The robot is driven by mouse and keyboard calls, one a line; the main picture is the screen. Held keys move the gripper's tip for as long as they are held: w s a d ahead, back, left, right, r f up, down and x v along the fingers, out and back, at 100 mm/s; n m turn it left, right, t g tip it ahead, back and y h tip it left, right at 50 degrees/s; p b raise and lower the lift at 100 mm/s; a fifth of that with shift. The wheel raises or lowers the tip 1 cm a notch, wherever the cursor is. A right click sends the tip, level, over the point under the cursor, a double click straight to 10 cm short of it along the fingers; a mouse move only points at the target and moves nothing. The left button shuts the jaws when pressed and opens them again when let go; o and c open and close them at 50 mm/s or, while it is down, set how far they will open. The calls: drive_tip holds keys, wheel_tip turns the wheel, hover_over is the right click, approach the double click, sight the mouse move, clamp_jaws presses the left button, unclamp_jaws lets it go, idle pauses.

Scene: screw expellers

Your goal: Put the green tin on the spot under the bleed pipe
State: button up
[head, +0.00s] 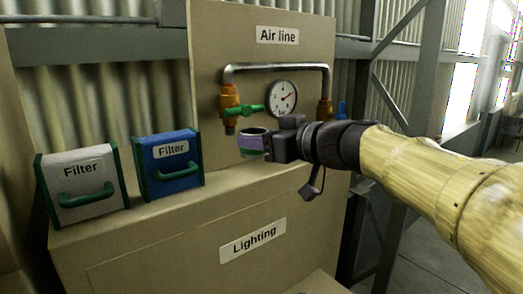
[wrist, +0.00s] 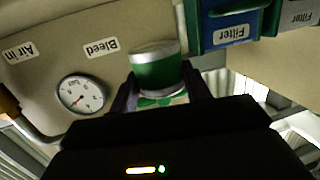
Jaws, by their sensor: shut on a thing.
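My gripper (head: 262,143) is shut on the green tin (head: 252,141), which has a grey rim and looks partly purple in the head view. The tin is held upright above the ledge, just right of and slightly below the short outlet under the orange valve (head: 230,100). In the wrist view, which is upside down, the green tin (wrist: 156,70) sits between my fingers (wrist: 158,88). A "Bleed" label (wrist: 100,47) shows on the panel beyond. I cannot make out a marked spot on the ledge.
The valve has a green lever (head: 245,109). A pipe (head: 275,68) and a gauge (head: 282,98) are behind my gripper. A blue filter box (head: 169,148) and a white filter box (head: 82,172) stand left on the ledge (head: 225,182). The ledge between the blue box and my gripper is clear.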

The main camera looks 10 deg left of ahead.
drive_tip(key=p, duration=0.3)
hover_over(240, 177)
drive_tip(key=shift+w+f, duration=0.2)
drive_tip(key=shift+f, duration=0.9)
drive_tip(key=shift+s+f+b, duration=0.15)
drive_tip(key=shift+f+b, duration=0.15)
drive_tip(key=shift+f, duration=0.15)
wheel_tip(240, 177, down, 3)
drive_tip(key=shift+d+f, duration=0.1)
drive_tip(key=shift+f, duration=0.1)
drive_tip(key=shift+a+f, duration=0.2)
drive_tip(key=shift+f, duration=0.05)
drive_tip(key=shift+f, duration=0.15)
